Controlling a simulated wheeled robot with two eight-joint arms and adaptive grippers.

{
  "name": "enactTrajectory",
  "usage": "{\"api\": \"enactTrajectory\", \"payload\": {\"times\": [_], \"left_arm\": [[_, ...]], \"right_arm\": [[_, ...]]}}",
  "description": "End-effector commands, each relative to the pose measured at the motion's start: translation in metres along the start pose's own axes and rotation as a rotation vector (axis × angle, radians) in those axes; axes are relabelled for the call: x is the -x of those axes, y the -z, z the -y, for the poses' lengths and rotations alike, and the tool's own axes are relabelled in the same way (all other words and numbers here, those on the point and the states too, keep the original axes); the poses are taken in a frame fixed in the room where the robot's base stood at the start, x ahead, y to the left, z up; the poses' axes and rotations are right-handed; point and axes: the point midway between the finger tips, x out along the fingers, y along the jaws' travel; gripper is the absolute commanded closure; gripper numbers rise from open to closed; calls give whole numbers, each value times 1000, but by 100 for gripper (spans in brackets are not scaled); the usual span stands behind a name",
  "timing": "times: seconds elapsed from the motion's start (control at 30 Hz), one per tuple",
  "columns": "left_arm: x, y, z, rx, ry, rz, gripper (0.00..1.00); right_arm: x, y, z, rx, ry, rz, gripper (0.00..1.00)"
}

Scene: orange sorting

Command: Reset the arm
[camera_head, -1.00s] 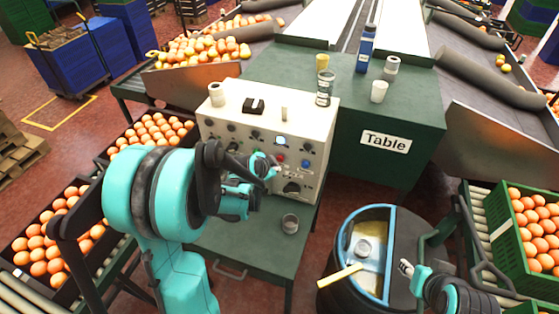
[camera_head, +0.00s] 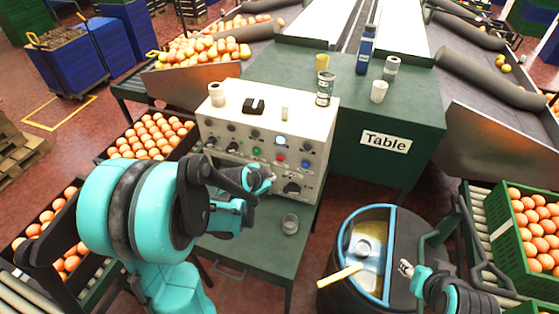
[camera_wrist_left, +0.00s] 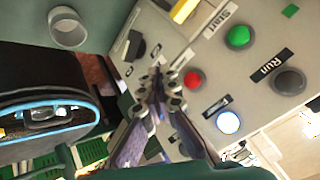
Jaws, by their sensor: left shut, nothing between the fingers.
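My left arm comes in from the left in the head view. My left gripper (camera_head: 266,181) is shut and empty, in front of the lower part of the white control box (camera_head: 225,118). In the left wrist view its closed fingertips (camera_wrist_left: 157,82) overlap the panel near a red button (camera_wrist_left: 193,79); I cannot tell the exact gap. A green button (camera_wrist_left: 238,37), a lit blue button (camera_wrist_left: 228,122) and a dark knob (camera_wrist_left: 289,81) also show there.
Crates of oranges (camera_head: 499,232) flank both sides. Cups and bottles stand on the green table (camera_head: 345,112).

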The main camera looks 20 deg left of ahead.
Motion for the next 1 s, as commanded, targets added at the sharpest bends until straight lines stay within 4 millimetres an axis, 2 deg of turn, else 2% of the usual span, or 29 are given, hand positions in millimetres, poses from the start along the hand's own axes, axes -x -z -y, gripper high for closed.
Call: {"api": "enactTrajectory", "payload": {"times": [0.27,0.37,0.47,0.7,0.9,1.0], "left_arm": [[1,1,0,2,-1,0,100],[9,6,-4,23,-6,4,100],[29,15,-14,79,-19,16,100],[104,34,-56,308,-46,71,100],[159,27,-94,498,-44,120,100],[178,20,-109,576,-37,138,100]], "right_arm": [[0,0,0,0,0,0,60],[0,0,0,0,0,0,60],[0,0,0,0,0,0,60],[0,0,0,0,0,0,60],[0,0,0,0,0,0,60],[0,0,0,0,0,0,60]]}}
